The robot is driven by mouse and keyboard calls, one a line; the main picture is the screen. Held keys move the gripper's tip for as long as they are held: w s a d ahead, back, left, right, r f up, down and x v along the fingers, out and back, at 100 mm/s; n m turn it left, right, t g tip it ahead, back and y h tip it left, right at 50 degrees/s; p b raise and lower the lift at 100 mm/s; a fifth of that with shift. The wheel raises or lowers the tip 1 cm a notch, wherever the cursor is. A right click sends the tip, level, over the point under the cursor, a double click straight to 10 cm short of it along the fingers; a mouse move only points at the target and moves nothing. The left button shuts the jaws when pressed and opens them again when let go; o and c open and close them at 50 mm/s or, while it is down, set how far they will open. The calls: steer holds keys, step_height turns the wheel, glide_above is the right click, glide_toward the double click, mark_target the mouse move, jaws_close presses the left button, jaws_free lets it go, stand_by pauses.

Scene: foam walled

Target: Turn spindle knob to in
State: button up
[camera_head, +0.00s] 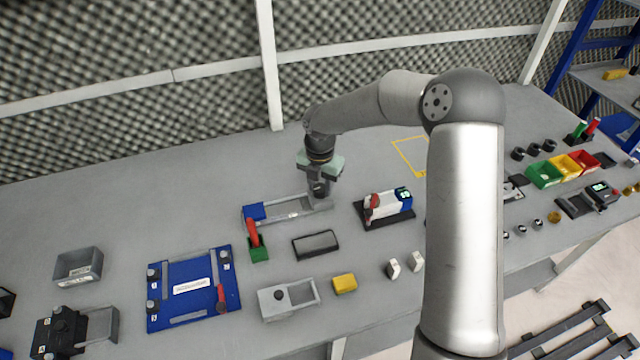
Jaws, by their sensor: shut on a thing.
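A long, narrow grey fixture (290,212) with a blue block (254,212) at its left end lies on the grey table. My gripper (319,188) points down over the fixture's right end. It is shut on a grey knob-like part there, which I take for the spindle knob; the fingers mostly hide it. I cannot read any in or out mark on the fixture, nor tell which way the knob is turned.
A red-handled green part (258,248) stands just left and in front of the fixture. A black tray (316,245) lies in front, and a red-and-white device (388,206) stands right. A blue board (193,288) lies front left. Bare table lies behind the fixture.

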mark_target(320, 188)
steer(key=shift+w+r, duration=0.1)
steer(key=o, duration=1)
step_height(320, 188, up, 17)
steer(key=shift+r+b, duration=0.15)
steer(key=shift+b, duration=0.65)
steer(key=s+d+f+m, duration=0.1)
steer(key=s+d+m, duration=0.4)
steer(key=s+m, duration=0.5)
steer(key=s+d+f+m, duration=0.1)
steer(key=s+d+m, duration=0.5)
steer(key=s+m, duration=0.4)
steer(key=s+d+f+m, duration=0.2)
steer(key=s+d+m, duration=0.3)
steer(key=s+m, duration=0.5)
steer(key=shift+s+d+f+m+t, duration=0.15)
steer(key=shift+s+m+t, duration=0.2)
steer(key=shift+s, duration=0.45)
